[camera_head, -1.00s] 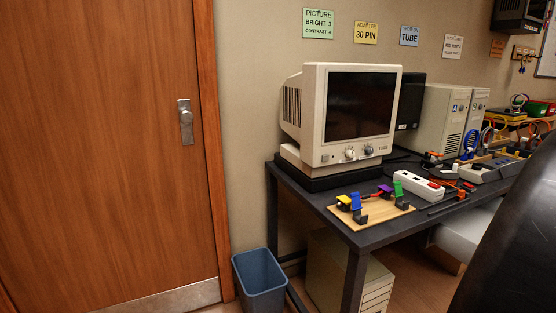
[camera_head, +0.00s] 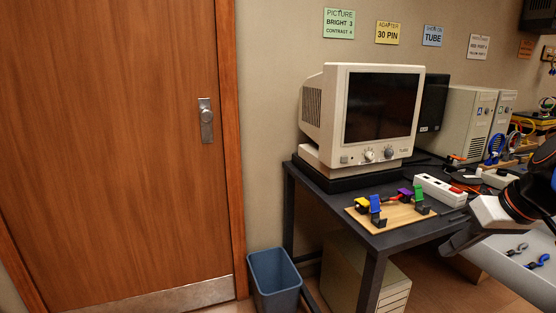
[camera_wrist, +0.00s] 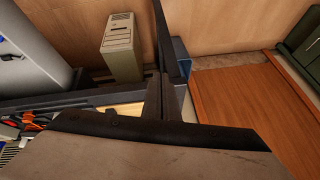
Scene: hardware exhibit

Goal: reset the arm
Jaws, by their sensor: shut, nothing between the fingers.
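My gripper (camera_head: 446,252) is at the lower right of the head view, at the end of my arm, in front of the desk's right part. Its dark fingers are together and empty, pointing down and left. In the wrist view the gripper (camera_wrist: 166,82) shows its dark fingers close together above its broad pale body, with nothing held. The fingers are apart from the board on the desk in the head view. The rest of my arm runs out of the right edge.
A dark desk (camera_head: 400,237) holds a CRT monitor (camera_head: 378,110), a wooden board (camera_head: 397,217) with coloured clips and a power strip (camera_head: 440,190). A blue bin (camera_head: 274,280) stands beside it. A pale surface (camera_head: 505,258) with small tools lies right. A door (camera_head: 110,140) fills the left.

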